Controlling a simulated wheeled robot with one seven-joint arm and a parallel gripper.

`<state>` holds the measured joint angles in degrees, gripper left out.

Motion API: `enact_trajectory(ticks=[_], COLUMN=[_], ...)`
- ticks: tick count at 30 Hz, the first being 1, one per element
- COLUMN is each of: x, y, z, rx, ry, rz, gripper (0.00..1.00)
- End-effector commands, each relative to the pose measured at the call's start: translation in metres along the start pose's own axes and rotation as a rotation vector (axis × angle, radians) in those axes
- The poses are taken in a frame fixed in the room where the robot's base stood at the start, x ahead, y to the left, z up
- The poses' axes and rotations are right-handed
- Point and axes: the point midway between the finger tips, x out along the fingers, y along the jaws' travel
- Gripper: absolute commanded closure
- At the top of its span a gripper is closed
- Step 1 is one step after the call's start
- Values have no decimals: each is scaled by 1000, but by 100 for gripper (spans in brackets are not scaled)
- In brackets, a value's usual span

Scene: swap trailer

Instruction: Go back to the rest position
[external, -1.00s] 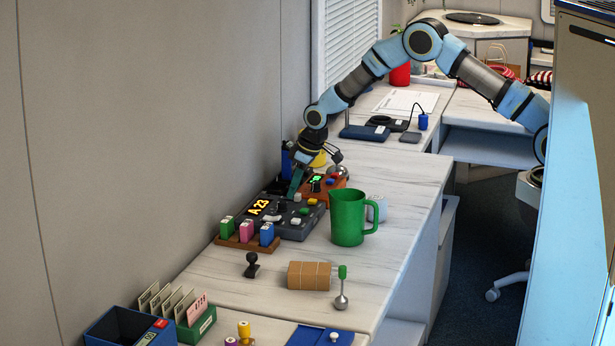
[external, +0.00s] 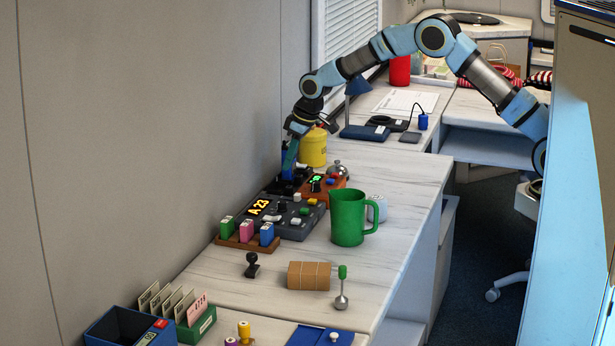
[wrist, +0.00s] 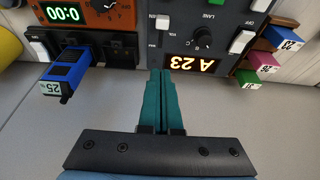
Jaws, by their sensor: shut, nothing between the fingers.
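My gripper (external: 290,163) is shut and empty, with its teal fingers pointing down above the back of the counter, near the wall. In the wrist view my gripper (wrist: 161,75) shows its two fingers pressed together. The dark grey control panel (external: 290,222) lies in front of it, with a lit "A 23" display; the panel also shows in the wrist view (wrist: 200,40). A blue tag marked 25 (wrist: 66,72) sits in a black holder beside the fingers in the wrist view. The fingers appear apart from the panel.
An orange timer box (external: 328,184), a bell (external: 338,169) and a yellow container (external: 313,148) stand near my gripper. A green mug (external: 348,218) stands to the right. Coloured tags stand in a wooden rack (external: 240,241). The wall (external: 200,110) is close on the left.

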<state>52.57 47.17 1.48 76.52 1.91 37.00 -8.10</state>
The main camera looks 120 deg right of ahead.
Motion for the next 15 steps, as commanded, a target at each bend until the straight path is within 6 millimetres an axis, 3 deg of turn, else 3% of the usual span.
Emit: enact_trajectory(ticks=[6,15], x=[-14,-16], y=[0,0], z=[0,0], rx=[0,0], ry=[0,0], rz=[0,0], gripper=[100,100])
